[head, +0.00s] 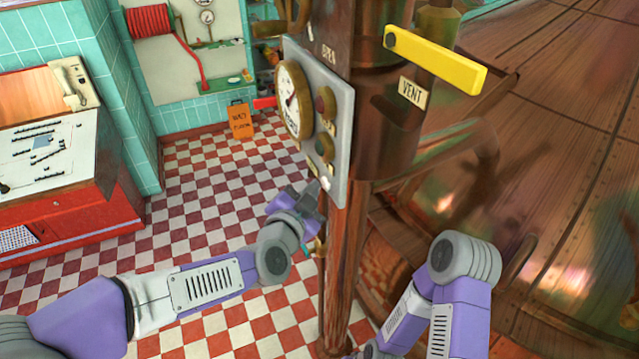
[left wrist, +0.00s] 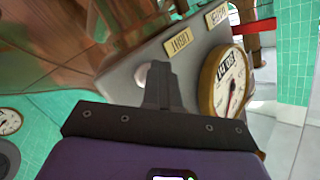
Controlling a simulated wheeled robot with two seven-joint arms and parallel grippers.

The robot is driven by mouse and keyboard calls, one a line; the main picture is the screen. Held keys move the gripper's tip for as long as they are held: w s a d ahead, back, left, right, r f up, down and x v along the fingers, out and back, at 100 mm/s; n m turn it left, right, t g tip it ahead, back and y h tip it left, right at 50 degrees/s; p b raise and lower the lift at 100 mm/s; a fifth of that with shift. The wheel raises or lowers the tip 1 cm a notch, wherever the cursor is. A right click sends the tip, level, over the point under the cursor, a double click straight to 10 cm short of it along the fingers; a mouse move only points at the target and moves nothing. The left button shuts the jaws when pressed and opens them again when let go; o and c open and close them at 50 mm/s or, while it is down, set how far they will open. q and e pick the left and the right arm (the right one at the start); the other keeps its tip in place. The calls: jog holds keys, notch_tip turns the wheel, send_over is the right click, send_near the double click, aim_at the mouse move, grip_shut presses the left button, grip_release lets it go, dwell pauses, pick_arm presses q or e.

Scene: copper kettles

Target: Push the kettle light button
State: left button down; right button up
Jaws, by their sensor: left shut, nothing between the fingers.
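In the left wrist view the white button (left wrist: 141,75) is beside a label reading LIGHT (left wrist: 179,42), partly covered by my fingers. My left gripper (head: 312,203) is shut and empty, with its tips close to the panel's lower part; I cannot tell whether they touch.
A yellow lever (head: 440,62) marked VENT juts from the kettle. A copper pipe (head: 340,265) runs down below the panel. An orange sign (head: 240,121) stands on the checkered floor. A red cabinet (head: 75,220) is at the left. Floor between is open.

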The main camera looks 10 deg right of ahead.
pick_arm(q)
jog(key=shift+s+a+b, duration=0.15)
jog(key=shift+a+b, duration=0.15)
jog(key=a+b, duration=0.1)
jog(key=a, duration=0.1)
jog(key=s+a+b, duration=0.1)
jog(key=b, duration=0.1)
jog(key=a+b, duration=0.1)
jog(key=a, duration=0.1)
jog(key=shift+s+a, duration=0.3)
jog(key=shift+s, duration=0.1)
dwell(0.4)
jog(key=a+f+n+g+y+b, duration=0.1)
jog(key=a+f+n+g+b, duration=0.2)
jog(key=f, duration=1.5)
jog(key=a+f+n+g+y+b, duration=0.1)
jog(key=f+n+g+y+b, duration=0.2)
jog(key=f, duration=1.4)
jog(key=s+a+f+n+g+b, duration=0.1)
jog(key=s+f+n+g, duration=0.3)
jog(key=s+f, duration=0.6)
jog(key=s+a+f+n+g+b, duration=0.2)
jog(key=s+f+n+g, duration=0.2)
jog(key=s+f, duration=0.7)
notch_tip(320, 180, down, 6)
jog(key=shift+f+n+h, duration=0.15)
jog(key=shift+n+h, duration=0.25)
jog(key=shift+n, duration=0.3)
